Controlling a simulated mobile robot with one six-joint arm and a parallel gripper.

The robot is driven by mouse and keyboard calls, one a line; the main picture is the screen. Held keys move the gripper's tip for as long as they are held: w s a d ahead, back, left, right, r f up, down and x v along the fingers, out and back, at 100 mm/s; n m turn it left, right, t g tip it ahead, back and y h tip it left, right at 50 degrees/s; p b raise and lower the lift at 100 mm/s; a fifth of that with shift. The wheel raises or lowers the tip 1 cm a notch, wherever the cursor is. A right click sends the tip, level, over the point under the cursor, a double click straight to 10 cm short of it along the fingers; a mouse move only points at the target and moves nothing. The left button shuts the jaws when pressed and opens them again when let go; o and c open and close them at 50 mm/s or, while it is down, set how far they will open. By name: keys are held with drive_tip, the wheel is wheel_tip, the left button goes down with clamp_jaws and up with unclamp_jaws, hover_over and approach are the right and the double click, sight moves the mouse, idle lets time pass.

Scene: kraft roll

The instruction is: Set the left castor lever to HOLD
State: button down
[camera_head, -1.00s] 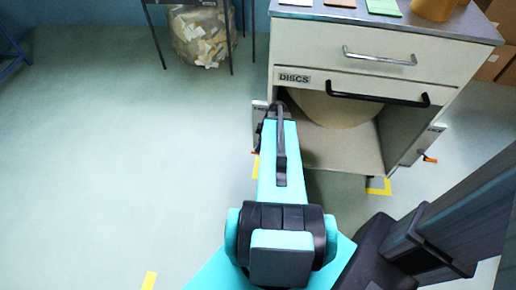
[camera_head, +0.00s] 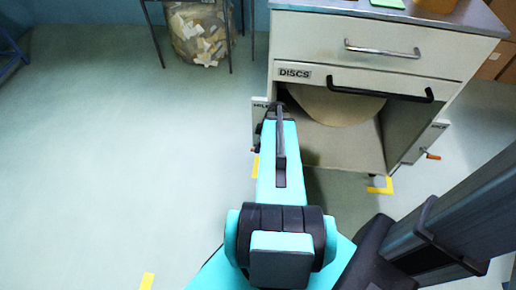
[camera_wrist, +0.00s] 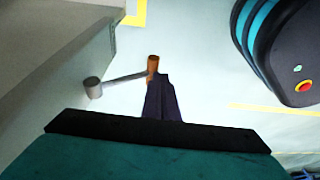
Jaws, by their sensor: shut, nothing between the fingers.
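The left castor lever (camera_wrist: 122,78) shows in the wrist view, with a grey round hub by the cabinet side and an orange-brown grip (camera_wrist: 153,65) at its outer end. My gripper (camera_wrist: 161,78) is shut and empty. Its dark fingertips are right at the grip's near end; I cannot tell whether they touch it. In the head view my arm hides most of this lever, and only a bit of orange shows beside it. A white label plate (camera_head: 260,109) stands at the cabinet's left edge, its lettering too small to read surely.
The cabinet (camera_head: 365,45) has a drawer, a black handle bar (camera_head: 380,95) and an open bay holding a pale roll (camera_head: 335,107). A second orange-gripped lever (camera_head: 431,155) is on its right side. A bag of scraps (camera_head: 197,35) stands behind. Floor at left is clear.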

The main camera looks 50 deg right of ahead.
drive_tip(key=s+a+r+p, duration=0.1)
drive_tip(key=s+r+p, duration=0.3)
drive_tip(key=r+p, duration=0.5)
wheel_tip(320, 180, up, 4)
drive_tip(key=shift+r, duration=0.1)
idle(0.5)
drive_tip(key=shift+a, duration=0.1)
idle(0.7)
